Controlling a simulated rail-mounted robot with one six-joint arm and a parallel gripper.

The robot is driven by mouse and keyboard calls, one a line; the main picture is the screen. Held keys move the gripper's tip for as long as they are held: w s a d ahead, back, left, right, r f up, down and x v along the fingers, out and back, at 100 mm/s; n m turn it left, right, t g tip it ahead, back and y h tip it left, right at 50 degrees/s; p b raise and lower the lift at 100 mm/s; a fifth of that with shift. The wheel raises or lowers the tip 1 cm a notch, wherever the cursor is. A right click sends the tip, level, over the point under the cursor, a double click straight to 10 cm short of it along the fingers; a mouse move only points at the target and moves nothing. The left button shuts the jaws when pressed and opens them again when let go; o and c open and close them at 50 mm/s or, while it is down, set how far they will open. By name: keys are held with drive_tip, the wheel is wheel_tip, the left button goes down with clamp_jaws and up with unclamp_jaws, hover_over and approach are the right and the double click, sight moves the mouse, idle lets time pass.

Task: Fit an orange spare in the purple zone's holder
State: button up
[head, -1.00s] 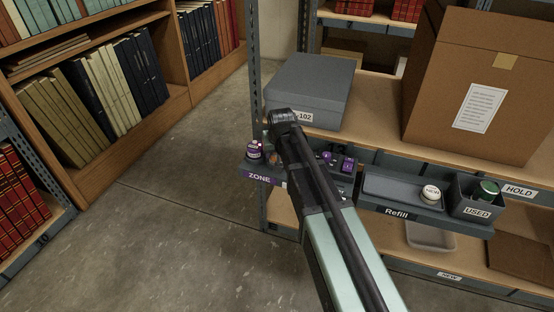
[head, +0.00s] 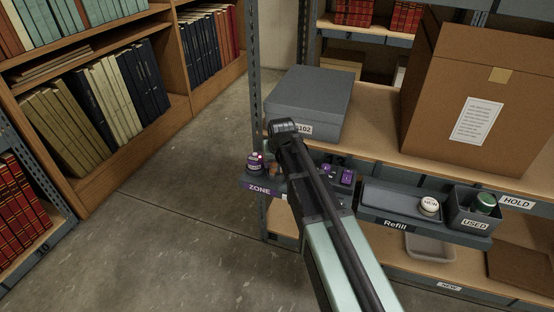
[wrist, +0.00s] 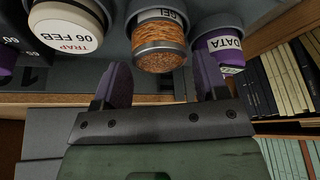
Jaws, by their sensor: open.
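My gripper (wrist: 160,82) is open in the wrist view, its two dark fingers apart with nothing held between them. Just beyond the fingertips is a clear canister of orange grains (wrist: 158,50) with a label reading GEL, only partly readable. It lies roughly in line with the gap, and I see no finger touching it. In the head view, a small orange-brown thing (head: 274,170) shows on the purple-labelled ZONE rack (head: 259,189), partly covered by my arm. My gripper's fingers are hidden there. A white-capped piece (head: 430,204) marked NEW sits in the Refill tray (head: 385,200).
A white-faced TRAP unit (wrist: 66,28) and a purple DATA unit (wrist: 219,45) flank the canister closely. A USED bin (head: 474,222) holds a green-topped piece (head: 485,202). A grey box (head: 312,98) and a large carton (head: 475,90) stand on the shelf above. The aisle floor is clear.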

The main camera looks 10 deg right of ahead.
drive_tip(key=p+v, duration=0.8)
drive_tip(key=v, duration=0.3)
drive_tip(key=s+f+g, duration=0.2)
drive_tip(key=s+g, duration=0.2)
drive_tip(key=s, duration=1.6)
drive_tip(key=shift+n, duration=0.3)
drive_tip(key=shift+s+d+r, duration=0.1)
drive_tip(key=shift+r, duration=0.05)
wheel_tip(320, 180, up, 14)
drive_tip(key=p, duration=1.4)
